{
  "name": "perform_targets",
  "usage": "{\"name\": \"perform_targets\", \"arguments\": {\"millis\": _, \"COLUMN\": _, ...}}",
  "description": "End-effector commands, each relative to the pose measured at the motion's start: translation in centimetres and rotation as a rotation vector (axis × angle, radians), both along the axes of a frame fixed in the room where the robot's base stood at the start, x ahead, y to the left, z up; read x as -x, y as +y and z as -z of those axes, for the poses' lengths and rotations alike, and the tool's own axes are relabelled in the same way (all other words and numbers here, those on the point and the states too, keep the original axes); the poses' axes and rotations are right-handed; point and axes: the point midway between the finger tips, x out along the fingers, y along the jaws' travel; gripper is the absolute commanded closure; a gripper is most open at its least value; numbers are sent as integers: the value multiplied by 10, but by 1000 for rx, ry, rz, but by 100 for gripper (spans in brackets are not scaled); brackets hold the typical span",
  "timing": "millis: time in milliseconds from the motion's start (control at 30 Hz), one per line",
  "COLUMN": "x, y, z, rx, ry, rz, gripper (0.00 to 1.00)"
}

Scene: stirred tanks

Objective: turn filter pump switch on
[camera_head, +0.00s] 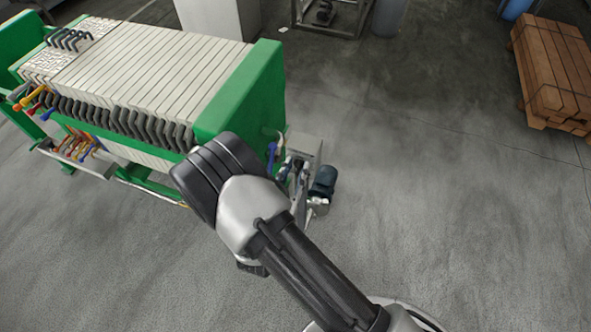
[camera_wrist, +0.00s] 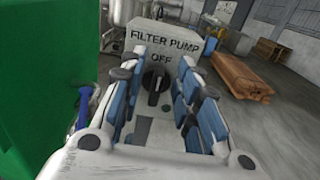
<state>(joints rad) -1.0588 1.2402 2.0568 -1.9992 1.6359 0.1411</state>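In the wrist view, a pale grey box (camera_wrist: 170,42) stands straight ahead, lettered "FILTER PUMP" with "OFF" below. Its black rotary switch (camera_wrist: 156,83) is on the front face under "OFF", with the knob's bar roughly upright. My gripper (camera_wrist: 162,90) is open, with blue-padded fingers to the left and right of the switch in the picture. I see nothing held between them. I cannot tell how far the fingertips are from the box face.
A filter press with a green end plate (camera_head: 243,95) stands left of my arm; its green side (camera_wrist: 45,80) fills the left of the wrist view. A dark blue motor (camera_head: 323,181) sits low beside the press. Stacked brown timber (camera_head: 555,70) lies far right. Open floor lies between.

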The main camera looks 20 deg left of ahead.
Motion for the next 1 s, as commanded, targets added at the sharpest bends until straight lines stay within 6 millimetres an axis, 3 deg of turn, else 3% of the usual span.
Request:
{"name": "perform_targets", "arguments": {"millis": 333, "x": -4, "y": 0, "z": 0, "rx": -1, "ry": 0, "rz": -1, "gripper": 71}}
{"name": "perform_targets", "arguments": {"millis": 767, "x": -4, "y": 0, "z": 0, "rx": 0, "ry": 0, "rz": -1, "gripper": 99}}
{"name": "perform_targets", "arguments": {"millis": 1000, "x": -3, "y": 0, "z": 0, "rx": 0, "ry": 0, "rz": -1, "gripper": 100}}
